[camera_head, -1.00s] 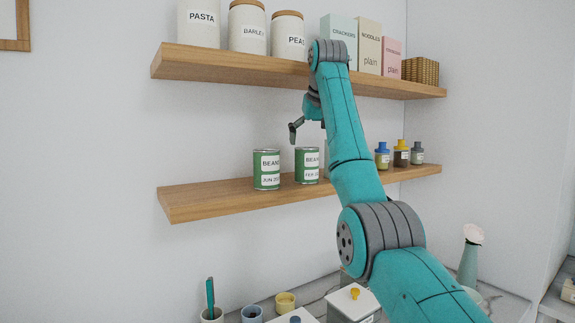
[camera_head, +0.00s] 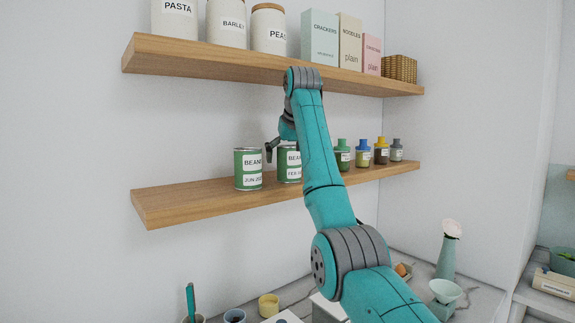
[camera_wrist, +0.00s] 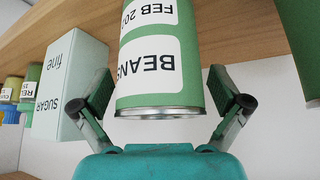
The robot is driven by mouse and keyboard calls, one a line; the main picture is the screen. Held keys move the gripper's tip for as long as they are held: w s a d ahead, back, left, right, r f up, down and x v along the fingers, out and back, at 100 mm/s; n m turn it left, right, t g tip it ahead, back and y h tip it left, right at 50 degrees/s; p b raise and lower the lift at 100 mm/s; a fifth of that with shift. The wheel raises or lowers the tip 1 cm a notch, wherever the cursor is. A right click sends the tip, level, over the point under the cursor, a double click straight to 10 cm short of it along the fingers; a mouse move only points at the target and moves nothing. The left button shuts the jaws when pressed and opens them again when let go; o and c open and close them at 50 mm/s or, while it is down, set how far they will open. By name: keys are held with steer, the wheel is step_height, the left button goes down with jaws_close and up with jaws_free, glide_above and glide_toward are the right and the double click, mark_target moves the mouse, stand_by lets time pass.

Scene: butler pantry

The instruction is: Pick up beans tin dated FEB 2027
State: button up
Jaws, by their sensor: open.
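The beans tin dated FEB (camera_head: 289,165) stands upright on the lower shelf, its right side hidden by my arm. It is green with white labels. In the wrist view the same tin (camera_wrist: 160,62) appears upside down, reading BEANS and FEB 20.., the rest of the year cut off. My gripper (camera_wrist: 168,103) is open, with one finger on each side of the tin and gaps showing on both sides. In the head view my gripper (camera_head: 270,151) is partly hidden behind my arm. A second beans tin, labelled JUN (camera_head: 248,169), stands to the left.
The lower shelf (camera_head: 190,202) also holds several small bottles (camera_head: 381,151) to the right. A sugar box (camera_wrist: 68,85) stands beside the FEB tin, close to one finger. Another green tin (camera_wrist: 302,45) is near the other finger. The upper shelf (camera_head: 200,57) overhangs.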

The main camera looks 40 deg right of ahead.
steer(key=c, duration=1.6)
steer(key=shift+c, duration=0.3)
steer(key=shift+r, duration=0.15)
